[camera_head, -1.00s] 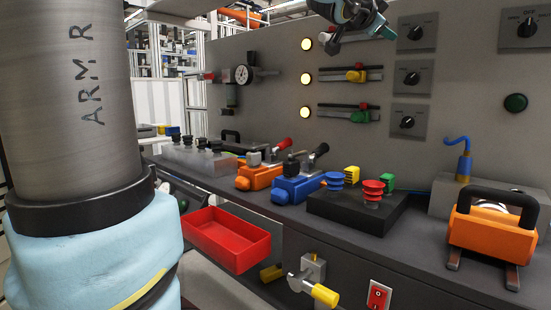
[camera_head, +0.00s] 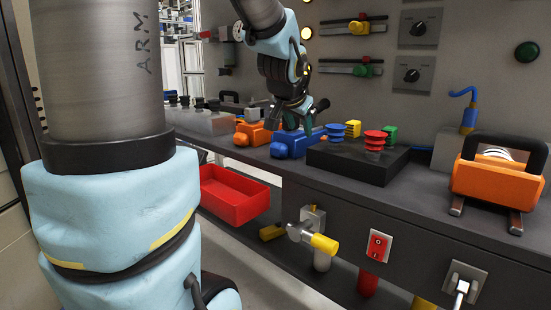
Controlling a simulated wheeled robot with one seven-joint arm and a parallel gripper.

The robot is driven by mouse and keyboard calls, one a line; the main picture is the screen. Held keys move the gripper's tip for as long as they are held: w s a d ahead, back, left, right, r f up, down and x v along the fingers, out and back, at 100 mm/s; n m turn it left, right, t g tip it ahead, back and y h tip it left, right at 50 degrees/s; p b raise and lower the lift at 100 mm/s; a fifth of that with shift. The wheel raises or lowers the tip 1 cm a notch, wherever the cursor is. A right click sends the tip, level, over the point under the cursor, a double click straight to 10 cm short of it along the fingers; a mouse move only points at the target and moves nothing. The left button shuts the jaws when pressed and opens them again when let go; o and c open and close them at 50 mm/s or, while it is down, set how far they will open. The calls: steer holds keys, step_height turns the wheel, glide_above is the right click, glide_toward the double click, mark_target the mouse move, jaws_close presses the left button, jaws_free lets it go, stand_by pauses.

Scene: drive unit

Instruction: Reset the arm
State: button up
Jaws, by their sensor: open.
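My gripper (camera_head: 291,120) shows in the head view at the end of my blue-sleeved forearm, which comes down from the top centre. It is open and points down above the bench, in front of or over the blue lever unit (camera_head: 290,146). Its fingers are dark and small, and I see nothing held between them. I cannot tell whether the fingers touch the blue unit. My large grey and light-blue upper arm fills the left side of the view.
An orange lever unit (camera_head: 252,134) stands left of the blue one. A black box with red and blue buttons (camera_head: 352,163) stands to the right. An orange handled device (camera_head: 497,176) is at the right. A red bin (camera_head: 232,199) and a yellow-handled valve (camera_head: 322,243) are below the bench edge.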

steer(key=s+a+f+n+g+y+b, duration=0.1)
steer(key=s+a+f+n+g, duration=0.1)
steer(key=s+a+f, duration=0.35)
steer(key=s+a+f+n+g+y+b, duration=0.1)
steer(key=s+a+f+n+g+b, duration=0.15)
steer(key=s+f, duration=0.55)
steer(key=s+a+f+n+g+y+b, duration=0.1)
steer(key=s+a+f+n+g, duration=0.15)
steer(key=a+f, duration=0.45)
step_height(320, 180, up, 22)
steer(key=d+p, duration=0.2)
steer(key=p, duration=2.3)
steer(key=shift+s+d+g, duration=0.2)
steer(key=shift+s+g, duration=0.1)
steer(key=shift+s, duration=0.15)
